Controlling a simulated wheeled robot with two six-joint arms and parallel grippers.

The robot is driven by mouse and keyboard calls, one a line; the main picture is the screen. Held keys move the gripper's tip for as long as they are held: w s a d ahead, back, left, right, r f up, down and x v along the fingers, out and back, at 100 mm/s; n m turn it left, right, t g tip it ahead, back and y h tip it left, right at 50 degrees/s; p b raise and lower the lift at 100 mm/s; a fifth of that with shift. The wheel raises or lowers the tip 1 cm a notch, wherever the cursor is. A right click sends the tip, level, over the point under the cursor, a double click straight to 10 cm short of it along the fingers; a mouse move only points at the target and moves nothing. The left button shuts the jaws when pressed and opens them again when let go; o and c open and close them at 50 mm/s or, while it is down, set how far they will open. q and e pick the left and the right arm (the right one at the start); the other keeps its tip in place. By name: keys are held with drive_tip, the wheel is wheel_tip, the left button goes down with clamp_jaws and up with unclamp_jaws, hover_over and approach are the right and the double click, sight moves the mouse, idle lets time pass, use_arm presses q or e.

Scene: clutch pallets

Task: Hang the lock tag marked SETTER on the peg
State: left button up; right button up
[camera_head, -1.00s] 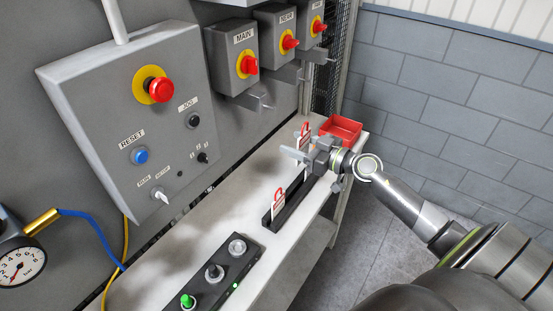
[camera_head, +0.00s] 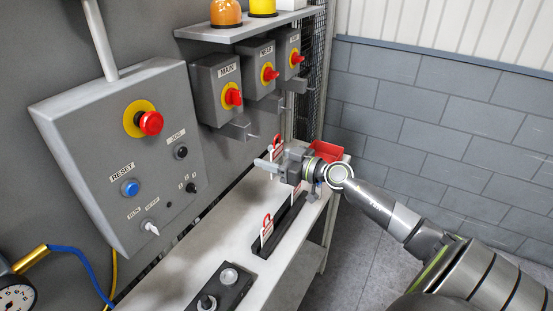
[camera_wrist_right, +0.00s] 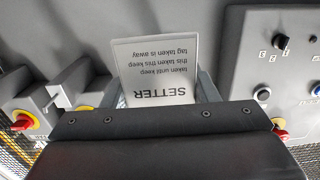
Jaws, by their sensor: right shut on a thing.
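My right gripper (camera_head: 268,164) is shut on a white lock tag with a red top (camera_head: 277,148) and holds it above the shelf. In the right wrist view the tag (camera_wrist_right: 160,72) faces the camera, reads SETTER upside down and stands between the fingers. Grey brackets stick out below the MAIN switch (camera_head: 237,130), the middle switch (camera_head: 267,105) and the far switch (camera_head: 294,85); which one is the task's peg I cannot tell. The held tag is below and apart from them. My left gripper is not in view.
A black rack (camera_head: 284,226) on the white shelf (camera_head: 190,262) holds other red and white tags (camera_head: 266,230). A red bin (camera_head: 326,151) stands at the shelf's far end. A control box (camera_head: 95,130) juts from the wall at left.

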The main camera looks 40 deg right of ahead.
drive_tip(key=f+x, duration=0.1)
drive_tip(key=x, duration=0.6)
drive_tip(key=shift+b, duration=0.35)
idle(0.4)
drive_tip(key=shift+f, duration=0.1)
idle(0.5)
drive_tip(key=o, duration=1)
drive_tip(key=shift+o, duration=0.2)
drive_tip(key=shift+s, duration=0.1)
